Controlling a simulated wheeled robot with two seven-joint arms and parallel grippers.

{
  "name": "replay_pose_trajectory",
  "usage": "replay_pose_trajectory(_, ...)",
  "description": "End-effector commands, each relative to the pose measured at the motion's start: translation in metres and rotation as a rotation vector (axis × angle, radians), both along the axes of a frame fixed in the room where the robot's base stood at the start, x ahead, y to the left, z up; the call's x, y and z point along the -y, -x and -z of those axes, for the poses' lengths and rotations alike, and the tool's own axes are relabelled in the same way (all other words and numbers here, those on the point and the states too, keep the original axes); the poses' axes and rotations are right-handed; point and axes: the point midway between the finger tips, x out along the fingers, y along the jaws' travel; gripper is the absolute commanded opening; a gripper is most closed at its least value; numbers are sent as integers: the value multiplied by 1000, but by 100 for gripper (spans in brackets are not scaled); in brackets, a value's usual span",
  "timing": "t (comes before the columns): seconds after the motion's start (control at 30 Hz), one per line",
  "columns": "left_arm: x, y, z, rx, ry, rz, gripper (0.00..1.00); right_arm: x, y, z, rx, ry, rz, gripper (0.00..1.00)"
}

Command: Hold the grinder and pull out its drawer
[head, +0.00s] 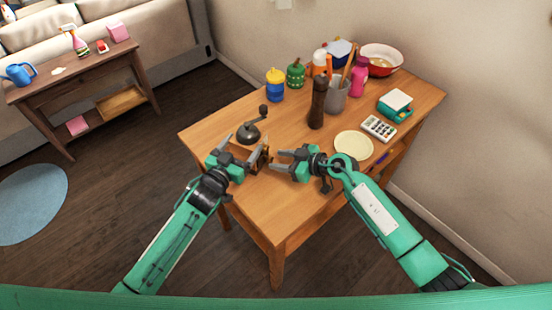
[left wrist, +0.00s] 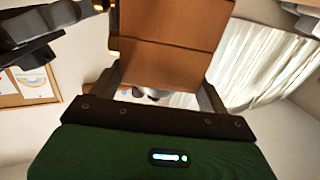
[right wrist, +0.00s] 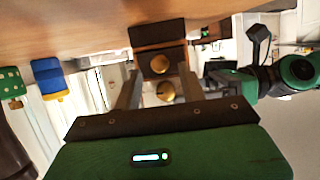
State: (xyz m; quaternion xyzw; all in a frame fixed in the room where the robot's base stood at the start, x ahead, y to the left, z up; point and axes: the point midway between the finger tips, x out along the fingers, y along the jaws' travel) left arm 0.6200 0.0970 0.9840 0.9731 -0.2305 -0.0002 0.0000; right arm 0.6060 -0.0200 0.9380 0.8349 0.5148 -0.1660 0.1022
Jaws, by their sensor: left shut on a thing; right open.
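The grinder has a dark metal dome (head: 248,133) with a crank and a wooden body (head: 260,160); it stands near the table's left front edge. My left gripper (head: 250,156) is shut on the body from the left. The brown wooden body (left wrist: 165,35) fills the space between its fingers in the left wrist view. My right gripper (head: 277,160) is open just right of the grinder, its fingers pointing at it. In the right wrist view a brass knob (right wrist: 159,65) shows on the grinder's dark wood, with a second round brass shape closer; whether either is touched is unclear.
A pale plate (head: 353,145), a dark brown mill (head: 317,105) and a calculator (head: 379,128) stand to the right on the wooden table (head: 285,205). Bottles, a utensil cup (head: 336,97) and a red bowl (head: 381,54) stand at the back. The table's front is clear.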

Motion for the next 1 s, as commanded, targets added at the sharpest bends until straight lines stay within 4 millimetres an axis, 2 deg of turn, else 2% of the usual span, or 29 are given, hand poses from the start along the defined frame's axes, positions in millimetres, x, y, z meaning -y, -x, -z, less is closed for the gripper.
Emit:
replay_pose_trajectory(0.2, 0, 0, 0, 1, 0, 0, 53, -17, -8, 8, -1, -1, -1, 41)
replay_pose_trajectory(0.5, 0, 0, 0, 1, 0, 0, 53, -18, -9, 8, 0, 1, -1, 41)
replay_pose_trajectory(0.73, 0, 0, 0, 1, 0, 0, 53, -18, -9, 8, 0, 1, 0, 0)
replay_pose_trajectory(1.0, 0, 0, 0, 1, 0, 0, 53, -10, -6, 9, -1, 2, 1, 0)
